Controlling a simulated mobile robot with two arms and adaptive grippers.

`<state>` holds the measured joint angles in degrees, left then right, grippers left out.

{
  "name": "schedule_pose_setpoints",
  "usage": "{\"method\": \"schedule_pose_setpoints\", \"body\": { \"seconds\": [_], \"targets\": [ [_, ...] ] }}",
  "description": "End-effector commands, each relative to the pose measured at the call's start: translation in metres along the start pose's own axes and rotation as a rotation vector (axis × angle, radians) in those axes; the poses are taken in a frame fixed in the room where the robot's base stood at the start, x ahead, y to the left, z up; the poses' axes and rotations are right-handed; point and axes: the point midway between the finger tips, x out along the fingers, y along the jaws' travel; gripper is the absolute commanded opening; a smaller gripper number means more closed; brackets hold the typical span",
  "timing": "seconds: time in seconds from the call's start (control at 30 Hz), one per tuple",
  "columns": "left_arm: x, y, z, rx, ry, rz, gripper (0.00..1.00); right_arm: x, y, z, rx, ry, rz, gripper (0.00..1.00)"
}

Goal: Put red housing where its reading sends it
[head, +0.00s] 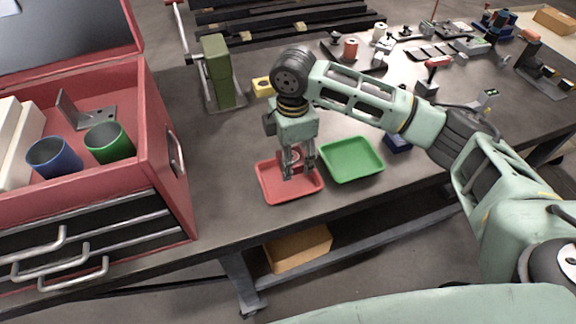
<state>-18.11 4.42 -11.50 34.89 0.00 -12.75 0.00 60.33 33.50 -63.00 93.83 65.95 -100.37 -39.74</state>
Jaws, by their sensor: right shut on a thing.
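My right gripper (298,168) points down over the red tray (276,193). It is shut on the red housing (294,157), which shows only in part between the fingers. The fingers hide most of the housing, and I cannot tell whether it touches the tray floor. The green tray (352,160) lies just right of the red tray and is empty. My left gripper is not in view.
A red tool chest (165,115) with a blue cup (54,158) and a green cup (110,143) stands at the left. A green press (218,72) stands behind the trays. Several small parts and fixtures crowd the table's far right. Bare tabletop lies left of the red tray.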

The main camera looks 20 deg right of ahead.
Motion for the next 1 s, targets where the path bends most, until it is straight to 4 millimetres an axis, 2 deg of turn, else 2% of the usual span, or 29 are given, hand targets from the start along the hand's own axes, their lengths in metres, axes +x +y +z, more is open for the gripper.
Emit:
{"method": "schedule_pose_setpoints", "body": {
  "seconds": [0.1, 0.3, 0.5, 0.87, 0.9, 1.0],
  "targets": [
    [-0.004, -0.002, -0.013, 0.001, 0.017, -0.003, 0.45, 0.004, -0.003, -0.01, -0.001, 0.001, 0.002, 0.11],
    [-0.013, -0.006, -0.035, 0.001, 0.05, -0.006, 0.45, 0.023, -0.005, -0.012, 0.002, 0.0, -0.001, 0.11],
    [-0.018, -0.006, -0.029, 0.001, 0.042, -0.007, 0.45, 0.045, -0.004, -0.013, 0.0, 0.001, 0.003, 0.11],
    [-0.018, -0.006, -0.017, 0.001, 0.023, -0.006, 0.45, 0.05, -0.004, -0.012, 0.0, 0.0, 0.003, 0.11],
    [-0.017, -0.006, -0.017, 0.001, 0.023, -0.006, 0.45, 0.05, -0.005, -0.012, 0.0, -0.001, 0.002, 0.53],
    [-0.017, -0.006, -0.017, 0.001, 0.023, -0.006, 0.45, 0.05, -0.005, -0.012, 0.0, 0.0, 0.002, 0.62]
  ]
}}
